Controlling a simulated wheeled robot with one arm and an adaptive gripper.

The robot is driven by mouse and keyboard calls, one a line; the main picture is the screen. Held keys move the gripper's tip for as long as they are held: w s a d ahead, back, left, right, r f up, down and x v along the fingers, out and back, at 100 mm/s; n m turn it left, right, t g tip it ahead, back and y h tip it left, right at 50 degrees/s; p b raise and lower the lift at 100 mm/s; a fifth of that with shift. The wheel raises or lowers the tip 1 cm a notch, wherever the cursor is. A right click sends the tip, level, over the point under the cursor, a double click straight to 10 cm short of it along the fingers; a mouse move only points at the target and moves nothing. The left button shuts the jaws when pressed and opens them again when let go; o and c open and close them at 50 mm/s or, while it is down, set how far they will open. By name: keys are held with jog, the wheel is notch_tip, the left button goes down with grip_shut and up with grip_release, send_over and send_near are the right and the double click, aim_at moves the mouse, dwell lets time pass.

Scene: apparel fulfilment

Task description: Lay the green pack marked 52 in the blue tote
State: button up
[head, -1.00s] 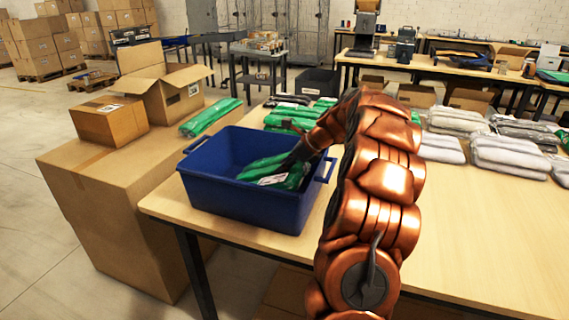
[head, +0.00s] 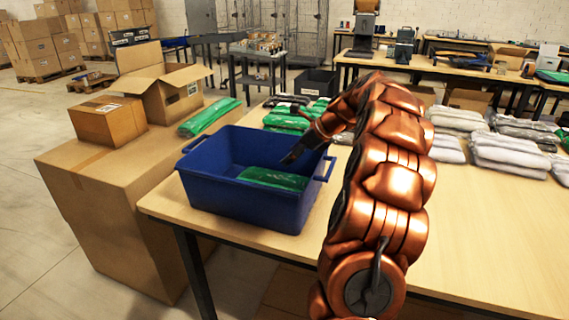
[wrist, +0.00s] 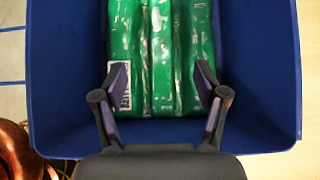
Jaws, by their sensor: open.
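A green pack (head: 273,179) in clear wrap lies flat on the floor of the blue tote (head: 214,201), towards its right side. In the wrist view the green pack (wrist: 160,50) has a white label at its left edge; I cannot read a number on it. The blue tote (wrist: 262,60) surrounds it there. My gripper (head: 290,157) is over the tote, above the pack. In the wrist view my gripper (wrist: 161,75) is open, its two fingers apart and holding nothing. The fingertips overlap the pack's near end in that view.
Another green pack (head: 210,116) lies on the large carton (head: 95,158) left of the tote. More green packs (head: 288,121) lie in a pile behind the tote. Several grey packs (head: 500,150) are at the right. The table's front right (head: 480,240) is clear.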

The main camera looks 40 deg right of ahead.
jog(key=v, duration=0.8)
jog(key=s+a+f+n+g, duration=0.1)
jog(key=s+a+n+g, duration=0.3)
jog(key=a, duration=0.6)
jog(key=s+a+f+n, duration=0.1)
jog(key=a+n, duration=0.5)
jog(key=a, duration=0.4)
jog(key=s+a+f+n+g, duration=0.2)
jog(key=s+a+n, duration=0.15)
jog(key=a, duration=0.55)
jog(key=s+a+f+n+g+h, duration=0.1)
jog(key=s+a+f+n, duration=0.1)
jog(key=s+n, duration=0.3)
jog(key=s+a+f+n+g+h, duration=0.1)
jog(key=s+a+f+n, duration=0.2)
jog(key=s, duration=0.9)
jog(key=s+a+f+n+g+h, duration=0.1)
jog(key=s+a+f+n+h, duration=0.1)
jog(key=s+n, duration=0.6)
notch_tip(320, 180, down, 3)
jog(key=shift+s+a+r+g, duration=0.2)
jog(key=shift+a+g, duration=0.1)
jog(key=shift+a, duration=0.2)
jog(key=s+p+v, duration=0.2)
jog(key=p+v, duration=1)
jog(key=shift+r, duration=0.45)
